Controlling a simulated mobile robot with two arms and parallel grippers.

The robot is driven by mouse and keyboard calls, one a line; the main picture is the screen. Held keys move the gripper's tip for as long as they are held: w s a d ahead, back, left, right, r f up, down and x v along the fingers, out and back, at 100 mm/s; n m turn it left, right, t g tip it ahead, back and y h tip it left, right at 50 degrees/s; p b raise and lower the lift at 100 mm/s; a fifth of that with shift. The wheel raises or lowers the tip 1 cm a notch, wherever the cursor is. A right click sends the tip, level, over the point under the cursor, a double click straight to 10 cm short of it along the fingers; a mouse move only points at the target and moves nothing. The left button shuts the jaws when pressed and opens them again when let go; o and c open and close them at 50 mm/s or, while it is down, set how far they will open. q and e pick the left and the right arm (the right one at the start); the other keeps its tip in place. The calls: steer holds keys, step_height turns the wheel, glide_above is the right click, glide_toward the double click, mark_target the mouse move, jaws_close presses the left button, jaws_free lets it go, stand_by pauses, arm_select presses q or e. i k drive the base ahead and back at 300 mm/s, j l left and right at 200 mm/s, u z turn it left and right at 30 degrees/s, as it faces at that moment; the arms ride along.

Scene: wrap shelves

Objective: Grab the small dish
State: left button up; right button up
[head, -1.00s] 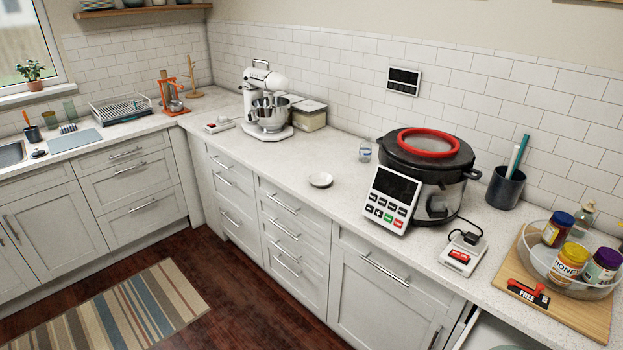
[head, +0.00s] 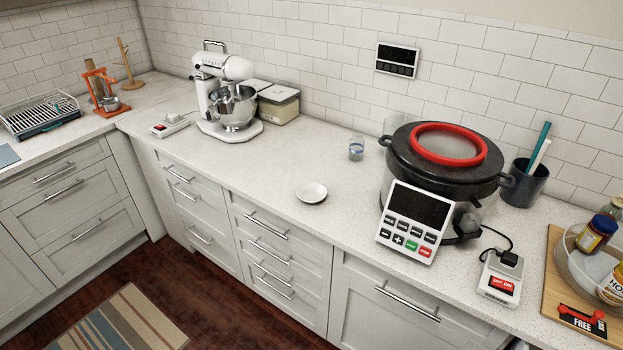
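The small dish (head: 311,192) is a shallow white round dish. It lies on the speckled white counter (head: 275,173) near its front edge, above the drawers, and looks empty. Neither of my grippers shows in the head view.
A large dark cooker with a red ring (head: 440,160) and its control panel (head: 412,222) stand right of the dish. A small glass (head: 356,149) stands behind it. A white stand mixer (head: 228,100) is to the left. Counter around the dish is clear. Drawers (head: 275,260) are below.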

mark_target(310, 193)
steer(key=i+l+z, duration=0.2)
steer(key=i, duration=0.7)
